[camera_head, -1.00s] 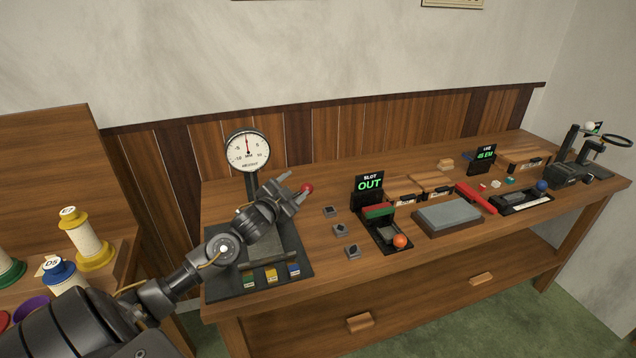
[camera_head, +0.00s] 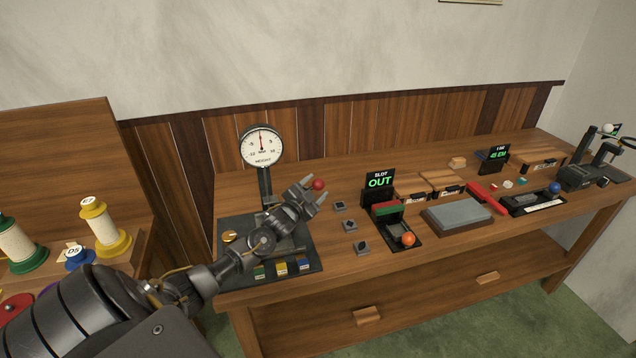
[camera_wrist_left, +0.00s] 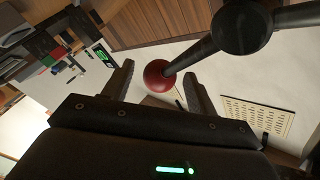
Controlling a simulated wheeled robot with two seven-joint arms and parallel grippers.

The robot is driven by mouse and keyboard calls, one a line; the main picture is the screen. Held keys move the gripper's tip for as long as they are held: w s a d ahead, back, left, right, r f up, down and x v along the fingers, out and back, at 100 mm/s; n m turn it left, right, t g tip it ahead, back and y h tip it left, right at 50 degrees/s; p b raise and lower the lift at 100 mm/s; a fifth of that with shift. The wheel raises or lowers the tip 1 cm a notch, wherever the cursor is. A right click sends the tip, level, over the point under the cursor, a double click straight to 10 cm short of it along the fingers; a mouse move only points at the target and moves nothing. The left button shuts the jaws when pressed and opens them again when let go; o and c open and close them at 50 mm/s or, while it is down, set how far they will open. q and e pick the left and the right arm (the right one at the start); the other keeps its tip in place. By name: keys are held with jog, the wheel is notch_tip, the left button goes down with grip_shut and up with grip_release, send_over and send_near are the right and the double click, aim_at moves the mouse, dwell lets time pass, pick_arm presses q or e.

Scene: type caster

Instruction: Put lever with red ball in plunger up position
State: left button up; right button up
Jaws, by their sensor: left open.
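The red ball (camera_head: 318,184) on the lever shows at the fingertips of my left gripper (camera_head: 314,190) in the head view. In the left wrist view the red ball (camera_wrist_left: 158,76) sits between the two spread fingers, with a visible gap on each side. The dark lever rod (camera_wrist_left: 195,51) runs from the ball up and right to a round black hub (camera_wrist_left: 243,27). My left gripper is open and not closed on the ball. In the head view my arm and gripper hide most of the lever. My right gripper is not in view.
A dial gauge (camera_head: 262,147) stands behind my left gripper on the dark base plate (camera_head: 235,275). Small dark blocks (camera_head: 349,225) lie to the right. Farther right are the slot sign (camera_head: 380,182), an orange ball (camera_head: 408,239) and a grey slab (camera_head: 458,214). Thread spools (camera_head: 105,228) stand at left.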

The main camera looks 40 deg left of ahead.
pick_arm(q)
jog(key=shift+w+a, duration=0.15)
jog(key=shift+w, duration=0.9)
jog(key=shift+c, duration=0.2)
jog(key=shift+w, duration=0.1)
grip_shut()
